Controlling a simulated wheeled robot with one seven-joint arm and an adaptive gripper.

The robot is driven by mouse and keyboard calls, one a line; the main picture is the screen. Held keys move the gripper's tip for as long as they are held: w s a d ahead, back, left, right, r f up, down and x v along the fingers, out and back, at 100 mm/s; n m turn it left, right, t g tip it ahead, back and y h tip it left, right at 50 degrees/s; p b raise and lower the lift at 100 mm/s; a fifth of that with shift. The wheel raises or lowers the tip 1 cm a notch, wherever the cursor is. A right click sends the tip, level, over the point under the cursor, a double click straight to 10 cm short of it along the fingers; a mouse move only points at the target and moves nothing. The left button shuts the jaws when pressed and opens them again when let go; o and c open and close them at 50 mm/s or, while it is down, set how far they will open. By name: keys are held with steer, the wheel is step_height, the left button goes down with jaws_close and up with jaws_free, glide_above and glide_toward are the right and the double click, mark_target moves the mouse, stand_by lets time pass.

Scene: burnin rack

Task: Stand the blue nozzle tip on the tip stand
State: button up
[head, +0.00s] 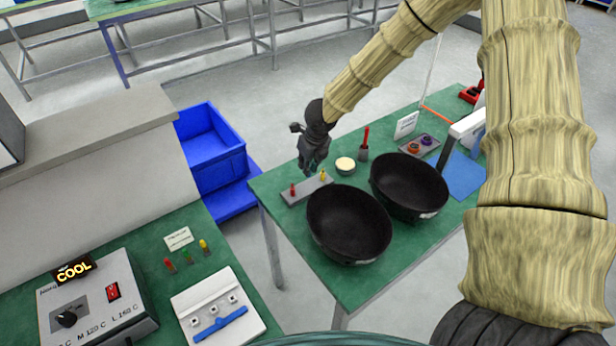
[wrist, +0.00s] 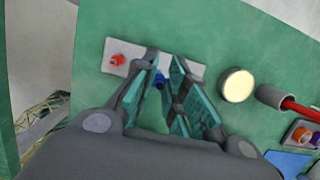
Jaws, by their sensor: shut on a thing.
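The tip stand (head: 308,190) is a grey bar on the far green table, with a red tip (head: 292,189) near its left end and a yellow tip (head: 322,175) near its right end. In the wrist view the stand (wrist: 134,70) shows with the red tip (wrist: 117,60); the yellow tip is hidden there. My gripper (head: 312,170) is over the stand's far side. In the wrist view my gripper (wrist: 164,76) is shut on the blue nozzle tip (wrist: 159,81), mostly covered by the fingers, over the stand's middle. I cannot tell whether it touches the stand.
A cream-filled round dish (head: 345,165) and a grey holder with a red-handled tool (head: 363,150) stand right of the stand. Two black bowls (head: 349,224) (head: 409,186) stand in front and to the right. A blue bin (head: 211,146) is left of the table.

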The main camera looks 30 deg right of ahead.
steer(key=shift+f, duration=2.6)
steer(key=shift+f, duration=0.2)
steer(key=o, duration=0.7)
steer(key=shift+r, duration=0.1)
steer(key=shift+r, duration=0.1)
steer(key=v, duration=1.2)
steer(key=shift+b, duration=0.3)
steer(key=shift+s, duration=0.1)
